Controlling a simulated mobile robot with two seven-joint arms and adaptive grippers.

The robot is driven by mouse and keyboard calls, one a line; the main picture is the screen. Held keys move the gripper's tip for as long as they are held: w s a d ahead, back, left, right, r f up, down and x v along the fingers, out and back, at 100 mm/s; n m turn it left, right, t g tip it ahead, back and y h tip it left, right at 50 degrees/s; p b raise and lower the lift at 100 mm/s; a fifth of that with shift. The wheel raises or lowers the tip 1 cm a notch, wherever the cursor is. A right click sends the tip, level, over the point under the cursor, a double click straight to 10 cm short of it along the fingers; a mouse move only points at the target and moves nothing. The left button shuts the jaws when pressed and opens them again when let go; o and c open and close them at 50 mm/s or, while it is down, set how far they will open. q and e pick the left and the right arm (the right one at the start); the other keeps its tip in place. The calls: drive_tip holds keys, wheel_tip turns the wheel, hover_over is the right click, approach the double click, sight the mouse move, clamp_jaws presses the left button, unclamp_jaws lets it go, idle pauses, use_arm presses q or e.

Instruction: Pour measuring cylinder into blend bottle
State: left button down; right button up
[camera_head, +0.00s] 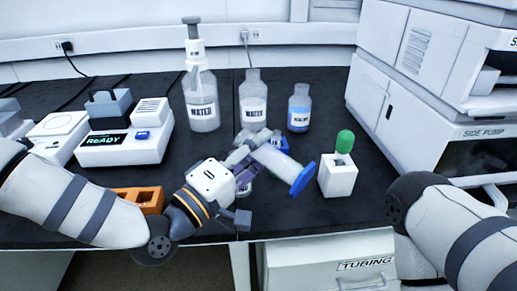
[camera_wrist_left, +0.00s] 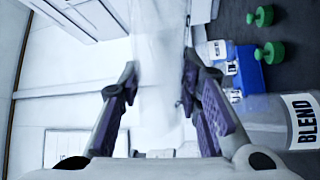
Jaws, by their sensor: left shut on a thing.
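My left gripper (camera_head: 250,162) is shut on a clear measuring cylinder (camera_head: 276,161). The cylinder is tilted well over, with its blue base (camera_head: 302,179) down to the right in the head view. In the left wrist view the pale, blurred cylinder (camera_wrist_left: 160,75) stands between the purple finger pads of the left gripper (camera_wrist_left: 160,88). The blend bottle (camera_wrist_left: 275,122), with a BLEND label, lies at the right of the left wrist view, beside the gripper. In the head view I cannot make it out clearly around the gripper. My right gripper is out of view.
Two WATER bottles (camera_head: 202,98) (camera_head: 253,100) and a bottle of blue liquid (camera_head: 299,108) stand behind. A white block with a green-topped item (camera_head: 340,178) is to the right. A READY device (camera_head: 124,140) and an orange rack (camera_head: 145,197) are left.

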use_arm(q)
drive_tip(key=shift+w+a+r+n, duration=0.1)
drive_tip(key=shift+n, duration=0.55)
drive_tip(key=shift+w+r+n, duration=0.1)
drive_tip(key=shift+n, duration=0.55)
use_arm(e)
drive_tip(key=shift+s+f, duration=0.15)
use_arm(q)
drive_tip(key=shift+w+a+f+n+t+y+b, duration=0.15)
drive_tip(key=shift+f+n+t+y+b, duration=0.2)
drive_tip(key=shift+n, duration=0.25)
drive_tip(key=shift+r, duration=0.1)
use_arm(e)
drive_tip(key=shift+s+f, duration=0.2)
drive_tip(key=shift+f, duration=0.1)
use_arm(q)
drive_tip(key=shift+n, duration=0.3)
